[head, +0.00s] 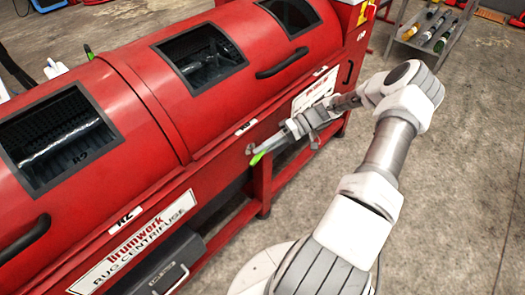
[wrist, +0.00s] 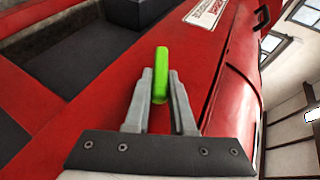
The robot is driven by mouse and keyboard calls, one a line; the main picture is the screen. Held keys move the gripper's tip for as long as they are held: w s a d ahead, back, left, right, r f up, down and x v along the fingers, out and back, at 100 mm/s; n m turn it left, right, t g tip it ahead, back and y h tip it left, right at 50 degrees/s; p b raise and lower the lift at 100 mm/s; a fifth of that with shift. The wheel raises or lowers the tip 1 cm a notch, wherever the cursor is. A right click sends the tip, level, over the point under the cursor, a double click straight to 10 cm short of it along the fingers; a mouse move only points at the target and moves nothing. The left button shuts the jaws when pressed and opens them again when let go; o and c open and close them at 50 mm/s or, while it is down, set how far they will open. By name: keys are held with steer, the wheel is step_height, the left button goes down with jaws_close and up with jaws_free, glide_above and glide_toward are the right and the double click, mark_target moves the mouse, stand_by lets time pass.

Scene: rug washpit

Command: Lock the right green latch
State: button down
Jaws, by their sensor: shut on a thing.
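One green latch handle (head: 257,158) shows in the head view, low on the front of the red rug centrifuge (head: 160,115). I cannot tell from its surroundings whether it is the right one. My gripper (head: 268,150) is at the handle, with the arm reaching in from the right. In the wrist view the bright green handle (wrist: 160,65) stands between the two grey fingers of my gripper (wrist: 160,90). The fingers are shut on its lower part, and its upper end sticks out past the fingertips. The latch's base and catch are hidden.
The drum covers carry dark windows (head: 200,58) and black grab handles (head: 288,63). A dark grey box (head: 165,268) juts out at the lower front. A metal cart (head: 428,35) with bottles stands at the back right. The concrete floor (head: 465,150) at right is clear.

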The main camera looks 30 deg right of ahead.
steer(key=y+b, duration=0.1)
steer(key=f+m+y+b, duration=0.1)
steer(key=y, duration=0.1)
steer(key=shift+w+d, duration=0.1)
steer(key=shift+w, duration=0.05)
steer(key=shift+m+y+b, duration=0.3)
steer(key=shift+y+b, duration=0.5)
steer(key=shift+b, duration=0.15)
steer(key=c, duration=0.8)
jaws_free()
steer(key=shift+g, duration=0.3)
steer(key=shift+o, duration=0.2)
steer(key=shift+d, duration=0.2)
